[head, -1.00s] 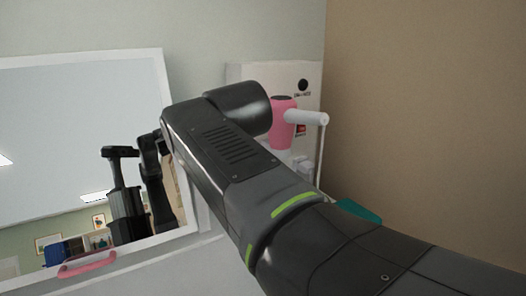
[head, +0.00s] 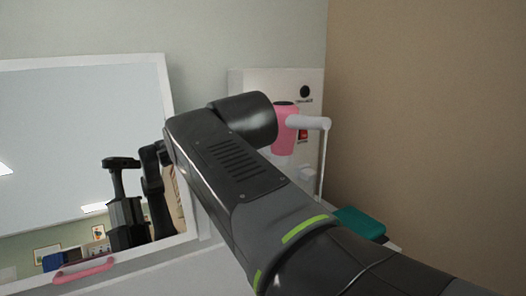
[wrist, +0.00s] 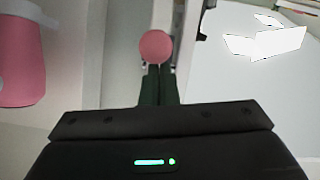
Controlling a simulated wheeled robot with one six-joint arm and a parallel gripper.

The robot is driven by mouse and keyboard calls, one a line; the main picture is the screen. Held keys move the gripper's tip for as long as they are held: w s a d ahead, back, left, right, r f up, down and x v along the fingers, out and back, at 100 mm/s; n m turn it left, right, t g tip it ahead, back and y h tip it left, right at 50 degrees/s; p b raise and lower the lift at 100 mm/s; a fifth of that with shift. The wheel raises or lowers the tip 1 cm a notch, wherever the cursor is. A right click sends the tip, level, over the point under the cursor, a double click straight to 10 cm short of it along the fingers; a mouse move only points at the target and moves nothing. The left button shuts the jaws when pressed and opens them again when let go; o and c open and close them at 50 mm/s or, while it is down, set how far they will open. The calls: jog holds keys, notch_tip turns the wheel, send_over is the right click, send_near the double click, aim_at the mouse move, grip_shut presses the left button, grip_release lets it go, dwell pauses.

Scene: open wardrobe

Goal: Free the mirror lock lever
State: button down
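The white-framed mirror (head: 80,130) leans at the left in the head view, with a pink handle (head: 83,270) at its lower edge. Its reflecting face also shows at the right of the wrist view (wrist: 235,75). A round pink knob (wrist: 155,47), which looks like the end of the lock lever, is just beyond my fingertips in the wrist view. My gripper (wrist: 158,72) has its two dark fingers together, pointing at the knob. I cannot tell whether they touch it. The lever's shaft is not visible. In the head view my arm hides the gripper and knob.
A pink hair dryer (head: 284,138) hangs by a white panel (head: 310,86) behind my arm, and its pink body fills the left of the wrist view (wrist: 20,60). A teal item (head: 360,223) lies at the right. A brown wall (head: 430,120) closes the right side.

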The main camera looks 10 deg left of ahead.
jog(key=s+d+r+p, duration=0.4)
jog(key=s+r, duration=0.3)
jog(key=r, duration=0.1)
jog(key=shift+s+p, duration=0.3)
jog(key=shift+w+f, duration=0.1)
dwell(0.3)
jog(key=b+x, duration=0.1)
jog(key=x, duration=0.9)
jog(key=shift+w+r+b, duration=0.15)
jog(key=shift+r+b, duration=0.05)
jog(key=shift+b, duration=0.15)
jog(key=shift+d+f+b, duration=0.25)
jog(key=shift+f+b, duration=0.7)
jog(key=shift+f, duration=0.05)
jog(key=shift+d+f+b, duration=0.25)
jog(key=shift+f+b, duration=0.3)
jog(key=shift+f, duration=0.25)
